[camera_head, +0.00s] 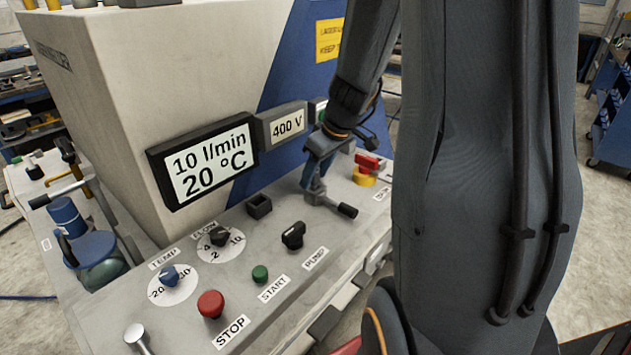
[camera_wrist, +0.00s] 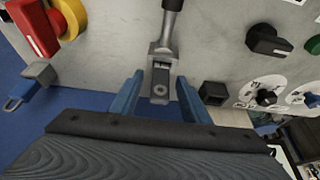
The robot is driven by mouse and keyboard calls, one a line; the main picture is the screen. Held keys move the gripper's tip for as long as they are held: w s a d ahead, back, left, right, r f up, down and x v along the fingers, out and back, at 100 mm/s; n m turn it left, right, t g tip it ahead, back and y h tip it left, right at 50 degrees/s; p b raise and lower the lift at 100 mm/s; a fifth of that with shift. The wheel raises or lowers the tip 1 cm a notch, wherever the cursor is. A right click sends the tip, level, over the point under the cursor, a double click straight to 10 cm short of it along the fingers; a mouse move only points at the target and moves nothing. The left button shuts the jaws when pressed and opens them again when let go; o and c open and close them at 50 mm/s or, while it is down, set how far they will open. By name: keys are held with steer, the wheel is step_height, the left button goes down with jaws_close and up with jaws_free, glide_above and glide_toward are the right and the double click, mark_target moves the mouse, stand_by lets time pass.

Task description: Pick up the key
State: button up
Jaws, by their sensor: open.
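My gripper (camera_head: 314,172) is over the back of the sloping control panel, above a metal lever with a dark grip (camera_head: 346,210). In the wrist view my gripper (camera_wrist: 160,82) is open. Its two blue fingers stand either side of the lever's metal bracket (camera_wrist: 161,62); I cannot tell whether they touch it. No key can be made out for certain. A small grey-and-blue piece (camera_wrist: 36,74) lies left of the fingers in the wrist view, and I cannot tell whether it is the key. My arm hides part of the panel in the head view.
A red and yellow switch (camera_head: 366,168) stands right of the lever. The panel also bears a black pump knob (camera_head: 293,235), a green start button (camera_head: 260,273), a red stop button (camera_head: 210,303) and a small dark square socket (camera_head: 259,206). A display (camera_head: 203,163) rises behind.

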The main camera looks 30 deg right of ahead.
jaws_close()
steer(key=shift+r, duration=0.15)
